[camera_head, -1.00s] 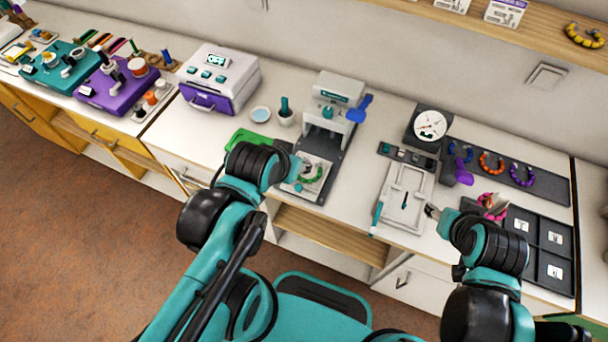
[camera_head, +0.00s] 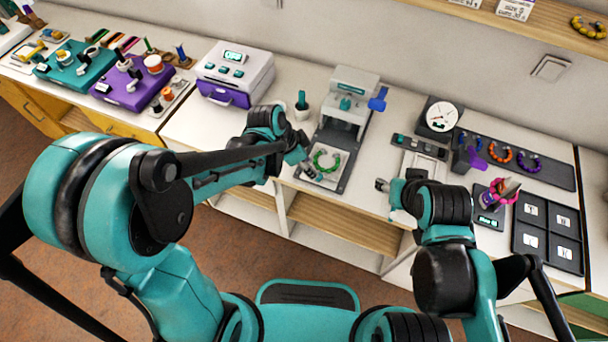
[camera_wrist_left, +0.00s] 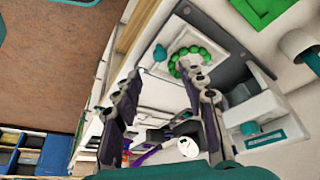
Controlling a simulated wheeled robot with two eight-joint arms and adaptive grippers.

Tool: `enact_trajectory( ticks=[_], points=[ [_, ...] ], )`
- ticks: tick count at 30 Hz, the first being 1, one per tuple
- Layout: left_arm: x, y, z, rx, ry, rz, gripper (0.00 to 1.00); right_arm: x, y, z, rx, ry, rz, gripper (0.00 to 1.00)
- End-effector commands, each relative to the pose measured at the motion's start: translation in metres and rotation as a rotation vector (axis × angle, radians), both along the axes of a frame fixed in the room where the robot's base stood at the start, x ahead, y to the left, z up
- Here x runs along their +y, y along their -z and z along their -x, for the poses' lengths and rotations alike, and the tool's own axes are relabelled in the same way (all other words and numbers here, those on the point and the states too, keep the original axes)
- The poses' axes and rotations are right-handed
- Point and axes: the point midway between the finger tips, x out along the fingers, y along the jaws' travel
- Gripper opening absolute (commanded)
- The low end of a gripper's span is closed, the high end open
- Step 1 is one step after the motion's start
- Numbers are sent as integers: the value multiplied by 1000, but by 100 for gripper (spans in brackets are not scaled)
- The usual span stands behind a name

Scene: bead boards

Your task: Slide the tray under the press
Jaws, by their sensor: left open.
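The white tray (camera_head: 328,178) lies on the dark base of the press (camera_head: 349,103), in front of its upright head. A green bead bracelet (camera_head: 316,158) rests on the tray. In the left wrist view the tray (camera_wrist_left: 183,39) has a teal knob (camera_wrist_left: 160,53) on its near edge. My left gripper (camera_head: 307,171) is at the tray's front left. Its fingers (camera_wrist_left: 163,78) are spread with nothing visibly clamped between them; contact with the tray cannot be judged. My right gripper (camera_head: 382,185) is right of the press, by the white board; its finger gap is too small to read.
A blue lever (camera_head: 378,99) sticks out right of the press. A white and purple machine (camera_head: 234,73) stands left, with a cup (camera_head: 302,112) between. At right are a dial scale (camera_head: 441,117), a bracelet rack (camera_head: 556,172) and a dark compartment tray (camera_head: 547,237).

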Motion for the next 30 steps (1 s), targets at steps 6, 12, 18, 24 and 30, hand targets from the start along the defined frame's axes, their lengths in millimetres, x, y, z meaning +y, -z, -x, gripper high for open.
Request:
enact_trajectory(
  ticks=[6, 12, 18, 24, 30],
  points=[
    [-11, 33, -5, 0, 3, 0, 42, 0, 16, 0, 0, 0, 0, 49],
    [-21, 60, -11, 0, 1, 0, 42, 0, 26, 0, 0, 0, 0, 49],
    [-25, 69, -13, -1, 0, 0, 42, 0, 29, 0, 0, 0, 0, 49],
    [-25, 69, -13, 0, -1, 0, 42, 0, 29, 0, 0, 0, 0, 49],
    [-25, 69, -13, 0, -1, 0, 0, 0, 29, 0, 0, 0, 0, 49]
  ],
)
